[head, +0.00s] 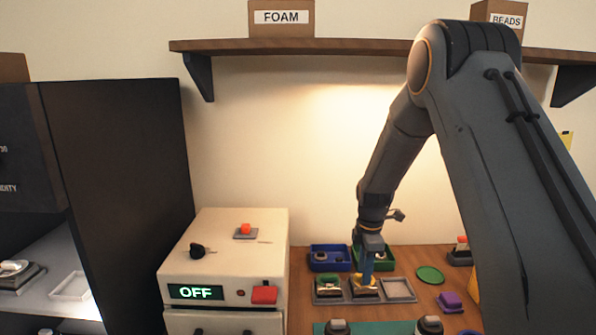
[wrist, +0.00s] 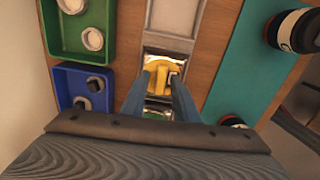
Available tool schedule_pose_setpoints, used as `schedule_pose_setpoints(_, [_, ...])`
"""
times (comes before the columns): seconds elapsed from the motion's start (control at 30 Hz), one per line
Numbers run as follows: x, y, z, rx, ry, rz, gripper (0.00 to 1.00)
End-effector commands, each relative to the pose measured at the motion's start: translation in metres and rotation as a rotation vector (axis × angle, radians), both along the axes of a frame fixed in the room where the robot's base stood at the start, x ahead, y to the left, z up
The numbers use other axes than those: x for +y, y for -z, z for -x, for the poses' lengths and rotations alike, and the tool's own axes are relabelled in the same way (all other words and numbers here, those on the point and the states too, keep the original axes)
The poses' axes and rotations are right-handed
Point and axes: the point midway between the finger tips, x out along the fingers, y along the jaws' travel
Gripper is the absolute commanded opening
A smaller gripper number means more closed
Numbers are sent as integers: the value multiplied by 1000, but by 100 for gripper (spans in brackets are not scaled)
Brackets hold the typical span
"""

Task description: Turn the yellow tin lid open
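The yellow tin lid (wrist: 150,73) sits in the middle compartment of a grey three-part tray (wrist: 174,42) in the wrist view. It also shows as a small yellow patch (head: 369,279) in the head view. My gripper (wrist: 161,74) points down at the lid. Its two blue-grey fingers stand apart with yellow showing between their tips. The fingertips are at the lid, but I cannot tell whether they press on it. The fingers and wrist hide part of the lid and the tin under it.
A blue bin (head: 325,265) and a green bin (wrist: 65,70) with small round parts lie beside the tray. A teal mat (wrist: 238,50) carries dark cylindrical parts. A white box (head: 228,260) with an OFF display stands left. The tray's right compartment (head: 398,288) looks empty.

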Motion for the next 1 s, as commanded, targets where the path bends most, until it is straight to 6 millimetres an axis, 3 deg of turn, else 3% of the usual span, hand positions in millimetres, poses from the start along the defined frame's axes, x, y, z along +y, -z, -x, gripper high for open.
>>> schedule_pose_setpoints(0.03, [2,19,12,34,-5,0,34])
schedule_pose_setpoints(0.37, [1,17,10,34,-5,0,34])
schedule_pose_setpoints(0.57, [1,-2,13,31,-4,0,34])
schedule_pose_setpoints(1.0, [-2,-66,30,-1,1,1,34])
